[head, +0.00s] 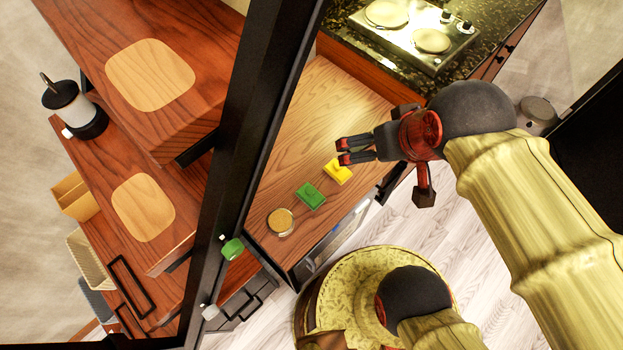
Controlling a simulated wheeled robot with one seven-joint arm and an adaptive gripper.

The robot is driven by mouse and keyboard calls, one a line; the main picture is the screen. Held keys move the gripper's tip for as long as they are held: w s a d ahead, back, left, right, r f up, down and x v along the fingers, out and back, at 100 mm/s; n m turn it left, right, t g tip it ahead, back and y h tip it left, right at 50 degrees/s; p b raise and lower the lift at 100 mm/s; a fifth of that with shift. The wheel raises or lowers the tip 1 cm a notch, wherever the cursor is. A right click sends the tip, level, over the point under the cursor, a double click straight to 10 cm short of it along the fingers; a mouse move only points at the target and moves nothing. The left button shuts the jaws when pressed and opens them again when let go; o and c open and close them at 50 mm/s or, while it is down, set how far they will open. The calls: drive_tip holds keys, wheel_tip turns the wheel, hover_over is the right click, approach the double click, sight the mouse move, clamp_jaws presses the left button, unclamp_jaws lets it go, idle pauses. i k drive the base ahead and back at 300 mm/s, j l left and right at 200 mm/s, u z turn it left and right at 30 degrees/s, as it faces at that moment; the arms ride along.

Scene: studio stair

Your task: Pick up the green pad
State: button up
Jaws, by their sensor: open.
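The green pad (310,196) is a small square lying flat on the wooden counter top (335,110). It lies between a yellow pad (337,171) and a round tan-topped item (280,222). My gripper (340,152) is open, with dark fingers that have red parts near the tips. Its fingertips appear over the counter beside the yellow pad, up and right of the green pad. I see nothing between the fingers. The height of the gripper above the counter is hard to tell.
A black post (250,120) runs diagonally left of the counter. Wooden stair treads (205,60) lie beyond it. A small green item (232,248) is by the post's lower part. A stove (425,40) stands at the top. The counter's upper part is clear.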

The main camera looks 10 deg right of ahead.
sight(310, 194)
drive_tip(key=u, duration=1.35)
drive_tip(key=k+z, duration=0.15)
drive_tip(key=z, duration=0.2)
drive_tip(key=k+z, duration=0.3)
drive_tip(key=i, duration=0.5)
drive_tip(key=l+u, duration=0.4)
drive_tip(key=l, duration=0.25)
drive_tip(key=l+u, duration=0.4)
drive_tip(key=l, duration=0.2)
drive_tip(key=k+l+u, duration=0.15)
drive_tip(key=l+u, duration=0.2)
drive_tip(key=l, duration=0.25)
